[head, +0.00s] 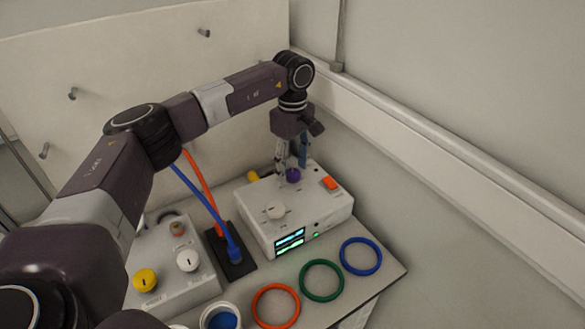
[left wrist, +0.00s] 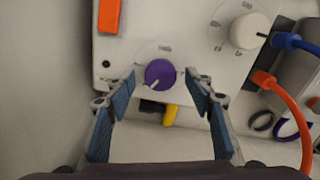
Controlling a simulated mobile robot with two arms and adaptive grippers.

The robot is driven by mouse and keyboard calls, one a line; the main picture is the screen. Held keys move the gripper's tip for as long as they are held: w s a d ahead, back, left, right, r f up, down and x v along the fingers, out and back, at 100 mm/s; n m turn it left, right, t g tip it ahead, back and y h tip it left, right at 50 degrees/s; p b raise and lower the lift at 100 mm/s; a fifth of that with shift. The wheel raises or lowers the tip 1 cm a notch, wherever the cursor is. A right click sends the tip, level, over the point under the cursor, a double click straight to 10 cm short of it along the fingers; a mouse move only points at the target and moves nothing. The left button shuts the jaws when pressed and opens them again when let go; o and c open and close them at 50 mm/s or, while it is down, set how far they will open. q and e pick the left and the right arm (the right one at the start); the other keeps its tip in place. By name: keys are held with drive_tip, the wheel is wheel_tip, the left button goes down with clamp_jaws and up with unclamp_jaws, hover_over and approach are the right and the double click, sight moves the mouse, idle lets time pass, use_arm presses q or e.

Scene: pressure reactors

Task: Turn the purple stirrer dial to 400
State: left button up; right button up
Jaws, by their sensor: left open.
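The purple stirrer dial (head: 293,175) sits on top of a white control box (head: 330,205), near its back. In the left wrist view the dial (left wrist: 160,73) shows from above as a round knob with a light pointer mark toward its lower left. Small scale marks ring it, too blurred to read. My left gripper (head: 292,160) points down over the dial. In the left wrist view its two blue-padded fingers (left wrist: 162,84) are open, one on each side of the dial, with a gap on both sides. My right gripper is in neither view.
A white dial (head: 276,212), an orange switch (head: 330,183) and lit displays (head: 290,240) share the box. Left stands another box with a yellow knob (head: 145,279). Blue and orange hoses (head: 205,195) rise beside it. Orange, green (head: 321,280) and blue rings lie in front.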

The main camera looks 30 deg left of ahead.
sight(292, 173)
use_arm(q)
wheel_tip(292, 173, up, 11)
idle(0.3)
idle(0.5)
